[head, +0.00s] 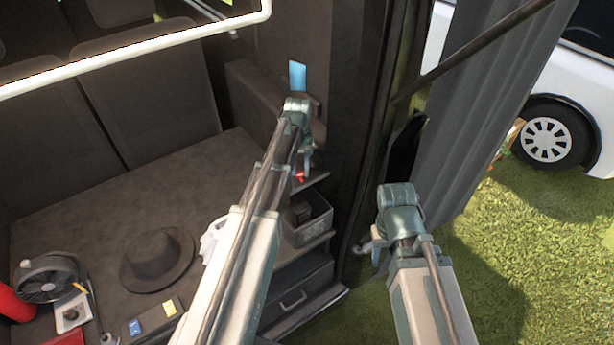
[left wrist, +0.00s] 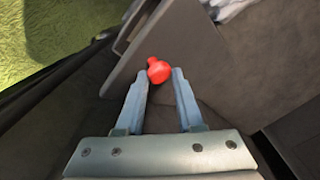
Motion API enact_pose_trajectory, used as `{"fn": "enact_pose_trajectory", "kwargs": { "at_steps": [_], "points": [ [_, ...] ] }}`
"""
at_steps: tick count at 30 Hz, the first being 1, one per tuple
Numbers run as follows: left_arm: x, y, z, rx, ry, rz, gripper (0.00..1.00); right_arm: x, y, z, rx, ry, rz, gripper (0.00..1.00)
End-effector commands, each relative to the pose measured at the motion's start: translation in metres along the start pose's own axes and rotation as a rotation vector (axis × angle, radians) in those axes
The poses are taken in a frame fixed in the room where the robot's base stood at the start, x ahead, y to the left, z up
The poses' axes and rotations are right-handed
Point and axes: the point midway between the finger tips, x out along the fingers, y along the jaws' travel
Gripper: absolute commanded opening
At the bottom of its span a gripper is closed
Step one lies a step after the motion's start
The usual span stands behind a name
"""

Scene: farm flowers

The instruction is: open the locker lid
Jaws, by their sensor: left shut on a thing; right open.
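A red knob (left wrist: 158,70) sits between the fingertips of my left gripper (left wrist: 161,77) in the left wrist view. The knob is on or against a flat grey panel (left wrist: 178,45), which looks like the locker lid. In the head view, the red knob (head: 300,176) shows just below my left gripper (head: 306,163), which is shut on it at the side of the van's interior. The panel is mostly hidden there behind my left arm. My right gripper (head: 373,250) is open and empty, low beside the van's door edge.
A grey bin (head: 312,226) stands on a shelf above a drawer (head: 295,297) with a handle. A grey curtain (head: 480,110) hangs at right above open grass.

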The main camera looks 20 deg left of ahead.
Motion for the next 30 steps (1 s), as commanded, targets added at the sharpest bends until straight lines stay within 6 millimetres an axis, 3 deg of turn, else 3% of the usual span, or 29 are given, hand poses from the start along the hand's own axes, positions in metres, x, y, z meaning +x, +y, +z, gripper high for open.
{"fn": "enact_pose_trajectory", "kwargs": {
  "at_steps": [1,3,12,21,30],
  "points": [
    [-0.015,-0.015,-0.013,-0.009,0.008,-0.016,0.00,-0.015,0.001,0.001,0.000,0.000,0.000,0.50],
    [-0.024,-0.024,-0.021,-0.010,0.008,-0.016,0.00,-0.023,0.002,0.001,-0.001,0.000,0.000,0.50],
    [-0.052,-0.064,-0.061,-0.009,0.007,-0.016,0.00,-0.051,0.005,0.003,-0.001,0.000,0.000,0.50],
    [-0.064,-0.106,-0.102,-0.009,0.007,-0.017,0.00,-0.062,0.006,0.004,0.002,0.000,-0.001,0.50],
    [-0.067,-0.135,-0.126,-0.009,-0.001,-0.016,0.00,-0.065,0.006,0.004,0.002,0.000,-0.001,0.50]
  ]
}}
